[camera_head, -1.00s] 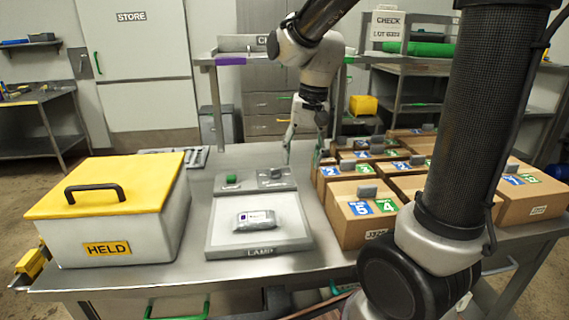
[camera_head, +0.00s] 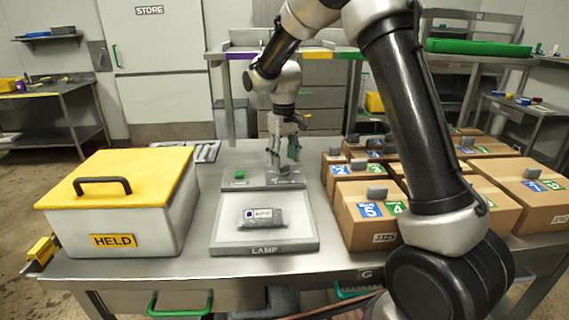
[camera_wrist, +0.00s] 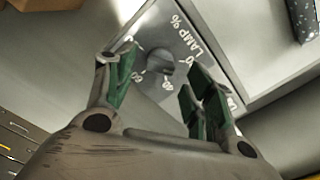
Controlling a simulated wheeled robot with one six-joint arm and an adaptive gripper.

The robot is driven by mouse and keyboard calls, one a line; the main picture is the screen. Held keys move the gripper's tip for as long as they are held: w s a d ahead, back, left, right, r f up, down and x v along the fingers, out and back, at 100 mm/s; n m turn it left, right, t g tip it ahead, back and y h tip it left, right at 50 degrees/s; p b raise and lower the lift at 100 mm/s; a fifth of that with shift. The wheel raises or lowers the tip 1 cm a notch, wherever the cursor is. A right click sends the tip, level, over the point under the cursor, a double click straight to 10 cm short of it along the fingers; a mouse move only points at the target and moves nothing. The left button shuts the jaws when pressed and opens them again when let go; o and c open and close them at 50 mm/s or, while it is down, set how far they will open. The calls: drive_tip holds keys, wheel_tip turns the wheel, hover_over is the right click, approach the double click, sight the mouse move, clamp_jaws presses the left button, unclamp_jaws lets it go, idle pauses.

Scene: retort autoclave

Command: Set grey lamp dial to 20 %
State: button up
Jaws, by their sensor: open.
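The grey lamp dial (camera_wrist: 160,66) sits on a grey panel with "LAMP %" and number marks around it in the wrist view. In the head view the dial (camera_head: 284,171) is at the right of the panel behind the lamp plate (camera_head: 232,239). My gripper (camera_wrist: 152,88) is open, with green-padded fingers on either side of the dial in the picture. In the head view my gripper (camera_head: 283,158) points down just above the dial. I cannot tell whether the fingers touch it. The dial's exact setting is too small to read.
A green button (camera_head: 239,175) is left of the dial. A grey pouch (camera_head: 262,218) lies on the lamp plate. The yellow-lidded HELD box (camera_head: 120,220) stands left, and several cardboard boxes (camera_head: 362,232) stand right. A shelf (camera_head: 300,52) is behind the arm.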

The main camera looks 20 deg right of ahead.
sight(284, 170)
drive_tip(key=shift+f, duration=1.25)
drive_tip(key=shift+c, duration=0.2)
drive_tip(key=c, duration=1)
drive_tip(key=shift+n, duration=1.5)
drive_tip(key=o, duration=1)
drive_tip(key=shift+o, duration=0.2)
drive_tip(key=shift+r, duration=0.1)
